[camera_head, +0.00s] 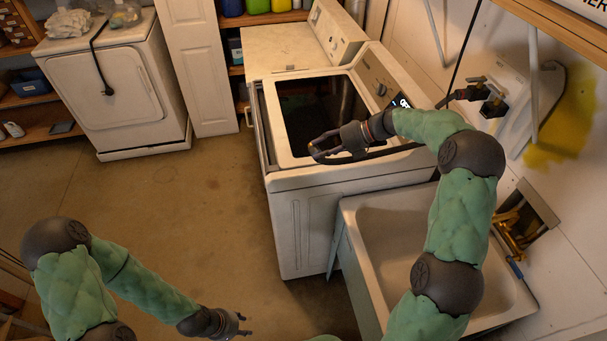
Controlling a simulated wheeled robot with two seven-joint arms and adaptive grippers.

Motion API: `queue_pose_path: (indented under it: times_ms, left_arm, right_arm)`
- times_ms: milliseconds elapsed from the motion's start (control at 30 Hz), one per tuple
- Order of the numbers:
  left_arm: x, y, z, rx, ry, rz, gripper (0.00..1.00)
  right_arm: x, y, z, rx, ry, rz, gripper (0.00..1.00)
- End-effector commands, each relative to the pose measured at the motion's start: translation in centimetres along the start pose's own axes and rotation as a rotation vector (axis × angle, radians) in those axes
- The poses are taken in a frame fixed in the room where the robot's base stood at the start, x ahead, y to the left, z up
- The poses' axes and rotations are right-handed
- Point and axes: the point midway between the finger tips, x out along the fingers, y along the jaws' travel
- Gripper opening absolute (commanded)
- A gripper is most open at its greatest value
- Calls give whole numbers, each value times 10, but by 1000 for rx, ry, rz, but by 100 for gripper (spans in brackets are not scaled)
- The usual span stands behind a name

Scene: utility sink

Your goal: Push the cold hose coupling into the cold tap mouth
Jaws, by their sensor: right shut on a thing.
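Two dark taps (471,92) (493,106) are on the wall at upper right, well apart from the gripper. I cannot tell which is cold, and their mouths are too small to make out. My left gripper (242,325) is low over the floor, open and empty.
The washing machine (300,205) stands beside a utility sink (385,235) with a brass faucet (513,228). A black line runs up the wall near the taps. A white dryer (115,85) is at upper left. The floor (170,210) between is clear.

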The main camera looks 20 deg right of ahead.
Motion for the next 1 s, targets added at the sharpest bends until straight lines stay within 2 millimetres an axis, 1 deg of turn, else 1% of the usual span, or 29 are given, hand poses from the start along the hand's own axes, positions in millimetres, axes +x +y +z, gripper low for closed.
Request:
queue_pose_path:
  times_ms: [33, 200, 300, 500, 767, 967, 1000]
  left_arm:
    - [-3, 1, 0, 0, 0, 0, 40]
    - [-8, 3, 0, 0, 0, 0, 40]
    - [-10, 4, 0, 0, 0, 0, 40]
    - [-15, 5, 0, 0, 0, 0, 40]
    - [-20, 7, 1, 0, 0, 0, 40]
    - [-25, 9, 1, 0, 0, 0, 40]
    - [-26, 9, 1, 0, 0, 0, 40]
  right_arm:
    - [-17, -3, 9, 70, -86, 9, 11]
    - [-61, -18, 34, 254, -349, 47, 11]
    - [-86, -26, 46, 332, -485, 68, 11]
    - [-135, -46, 62, 450, -727, 106, 11]
    - [-199, -72, 72, 555, -1010, 147, 11]
    - [-254, -96, 71, 612, -1229, 171, 11]
    - [-266, -101, 70, 622, -1274, 176, 11]
